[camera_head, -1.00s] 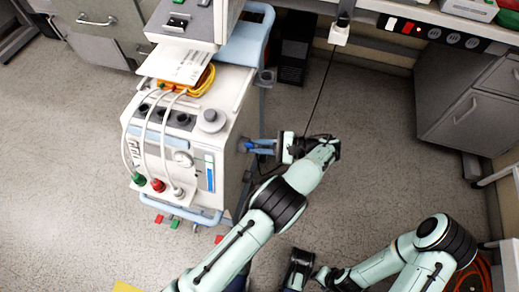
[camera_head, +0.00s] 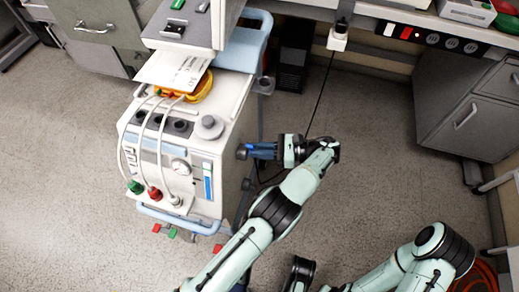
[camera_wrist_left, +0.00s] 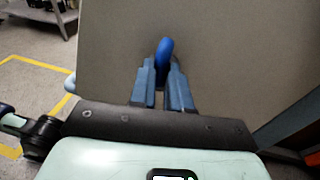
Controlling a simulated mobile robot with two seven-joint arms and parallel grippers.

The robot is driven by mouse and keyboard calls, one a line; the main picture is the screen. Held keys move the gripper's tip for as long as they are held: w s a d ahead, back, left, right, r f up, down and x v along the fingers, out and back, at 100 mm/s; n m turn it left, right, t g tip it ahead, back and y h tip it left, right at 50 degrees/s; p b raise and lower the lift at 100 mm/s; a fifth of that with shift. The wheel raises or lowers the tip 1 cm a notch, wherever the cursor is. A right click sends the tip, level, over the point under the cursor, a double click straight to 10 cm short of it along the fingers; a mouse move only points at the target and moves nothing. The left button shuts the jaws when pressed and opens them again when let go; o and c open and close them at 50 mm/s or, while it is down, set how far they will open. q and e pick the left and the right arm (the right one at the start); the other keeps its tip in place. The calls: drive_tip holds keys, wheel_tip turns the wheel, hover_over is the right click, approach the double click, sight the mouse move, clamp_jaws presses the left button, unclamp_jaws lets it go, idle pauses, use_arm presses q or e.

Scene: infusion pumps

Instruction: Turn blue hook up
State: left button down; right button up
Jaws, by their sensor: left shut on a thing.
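The blue hook (camera_wrist_left: 165,52) shows in the left wrist view as a rounded blue piece in front of a plain beige panel of the pump cart. My left gripper (camera_wrist_left: 164,72) is shut on it, with the blue-grey fingers on its two sides. In the head view my left gripper (camera_head: 246,152) reaches from the right to the side of the white pump cart (camera_head: 229,115). There its fingers hide most of the hook, so its tilt is hard to tell. My right arm is at the lower right; its gripper's fingers cannot be made out.
Three white hoses (camera_head: 160,145) hang on the cart's front. A blue handle rail (camera_head: 180,219) runs along its lower front. A black cable (camera_head: 325,85) hangs behind my left gripper. Grey drawers (camera_head: 470,110) stand at the right. Floor to the cart's left is clear.

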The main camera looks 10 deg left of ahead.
use_arm(q)
drive_tip(key=c, duration=1.1)
unclamp_jaws()
drive_tip(key=shift+r+p, duration=2.9)
drive_tip(key=shift+r, duration=7.1)
use_arm(e)
drive_tip(key=w+a+r+t, duration=0.1)
drive_tip(key=w+r+t, duration=0.3)
drive_tip(key=w+r, duration=0.3)
drive_tip(key=shift+w+a+r+n, duration=0.25)
drive_tip(key=shift+w+r+n, duration=0.15)
drive_tip(key=shift+w, duration=1.7)
